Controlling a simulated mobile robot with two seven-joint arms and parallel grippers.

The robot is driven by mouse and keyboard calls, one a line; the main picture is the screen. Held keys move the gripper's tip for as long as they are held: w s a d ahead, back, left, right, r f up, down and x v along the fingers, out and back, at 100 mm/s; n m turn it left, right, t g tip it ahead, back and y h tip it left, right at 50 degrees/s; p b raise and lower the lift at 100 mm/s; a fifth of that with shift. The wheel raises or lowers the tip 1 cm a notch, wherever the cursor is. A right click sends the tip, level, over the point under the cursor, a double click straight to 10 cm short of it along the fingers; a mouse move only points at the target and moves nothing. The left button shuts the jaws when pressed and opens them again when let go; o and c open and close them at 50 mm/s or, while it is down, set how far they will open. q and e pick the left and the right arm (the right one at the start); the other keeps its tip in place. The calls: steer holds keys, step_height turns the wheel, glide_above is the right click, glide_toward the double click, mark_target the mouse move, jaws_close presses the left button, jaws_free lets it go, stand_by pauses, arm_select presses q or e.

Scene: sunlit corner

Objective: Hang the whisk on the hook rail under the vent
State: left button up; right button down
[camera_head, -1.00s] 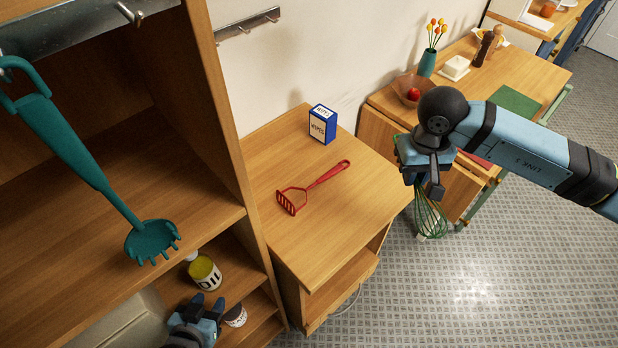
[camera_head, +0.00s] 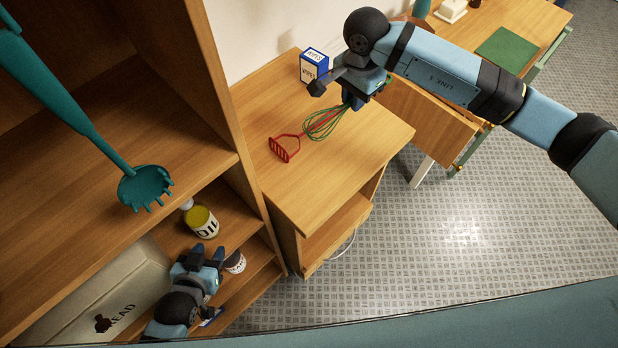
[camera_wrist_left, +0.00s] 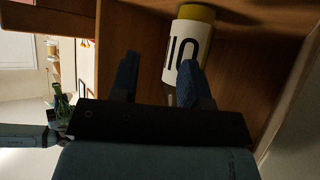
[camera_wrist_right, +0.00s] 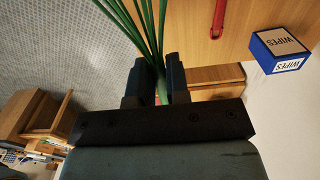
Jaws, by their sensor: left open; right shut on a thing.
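The whisk (camera_head: 324,122) has green wires and hangs tilted from my right gripper (camera_head: 350,98), above the wooden cabinet top. My right gripper is shut on it; the green wires (camera_wrist_right: 142,25) spread out beyond the fingers in the right wrist view. My left gripper (camera_head: 208,257) is open and empty low by the shelf; in the left wrist view its fingers (camera_wrist_left: 158,82) point toward the oil container (camera_wrist_left: 188,50). The hook rail under the vent is not in the head view now. A teal spaghetti server (camera_head: 145,186) hangs at the left.
A blue wipes box (camera_head: 314,66) stands at the back. The oil container (camera_head: 202,222) and a bread bin (camera_head: 105,300) sit on the lower shelves. A tall wooden side panel (camera_head: 215,75) stands between.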

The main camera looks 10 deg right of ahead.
arm_select(q)
steer(key=shift+w+a+r, duration=0.15)
steer(key=shift+w, duration=0.05)
arm_select(e)
step_height(320, 180, down, 9)
steer(key=b, duration=0.2)
glide_above(344, 155)
step_height(344, 155, down, 6)
steer(key=shift+r, duration=0.1)
steer(key=shift+f+b, duration=0.4)
steer(key=shift+f, duration=0.5)
step_height(344, 155, down, 3)
steer(key=shift+f+b, duration=0.15)
steer(key=shift+b, duration=0.95)
steer(key=c, duration=1.5)
jaws_free()
steer(key=shift+f, duration=0.1)
steer(key=shift+c, duration=0.2)
steer(key=o, duration=0.4)
arm_select(q)
steer(key=f, duration=0.4)
steer(key=shift+d+f, duration=0.3)
steer(key=shift+d, duration=0.1)
arm_select(e)
steer(key=shift+o, duration=0.2)
